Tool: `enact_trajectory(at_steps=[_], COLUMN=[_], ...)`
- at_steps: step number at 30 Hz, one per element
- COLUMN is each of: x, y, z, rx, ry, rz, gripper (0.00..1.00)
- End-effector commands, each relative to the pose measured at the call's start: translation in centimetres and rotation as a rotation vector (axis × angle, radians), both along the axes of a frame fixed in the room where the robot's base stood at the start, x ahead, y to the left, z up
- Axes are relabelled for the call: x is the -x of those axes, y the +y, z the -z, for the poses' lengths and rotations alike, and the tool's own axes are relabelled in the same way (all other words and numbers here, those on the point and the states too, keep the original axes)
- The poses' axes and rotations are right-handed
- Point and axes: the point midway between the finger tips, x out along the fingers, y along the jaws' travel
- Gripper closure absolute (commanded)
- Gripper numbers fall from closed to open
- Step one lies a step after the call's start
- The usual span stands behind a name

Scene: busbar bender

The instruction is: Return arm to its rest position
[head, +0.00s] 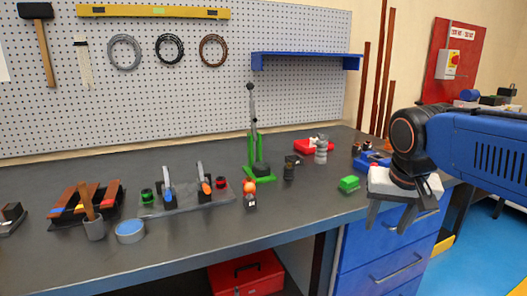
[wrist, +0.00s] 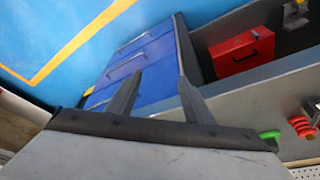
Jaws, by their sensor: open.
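My gripper (head: 389,217) is at the right of the head view, pointing down by the bench's front edge, in front of the blue drawers. Its two fingers are spread, with nothing between them. The wrist view shows both fingers (wrist: 160,78) apart over the drawers and floor. My blue arm comes in from the right. The bender with a green base and upright dark lever (head: 257,147) stands at the back middle of the bench, well left of my gripper.
Blue drawers (head: 385,258) stand under the right end.

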Motion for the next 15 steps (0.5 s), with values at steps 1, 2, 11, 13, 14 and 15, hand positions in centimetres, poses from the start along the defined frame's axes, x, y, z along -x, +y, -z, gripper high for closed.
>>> enact_trajectory(at_steps=[1, 2, 11, 13, 14, 15], x=[1.7, 2.5, 9.7, 10.7, 11.1, 11.5], y=[-0.3, -0.4, -1.0, -1.0, -1.0, -1.0], z=[1.2, 1.9, 9.1, 10.4, 10.8, 11.3], rx=[0.000, -0.001, 0.013, 0.016, 0.018, 0.019], ry=[-0.005, -0.010, -0.052, -0.061, -0.065, -0.067], rz=[-0.027, -0.047, -0.219, -0.245, -0.255, -0.266], gripper=[0.53, 0.53, 0.53, 0.53, 0.53, 0.53])
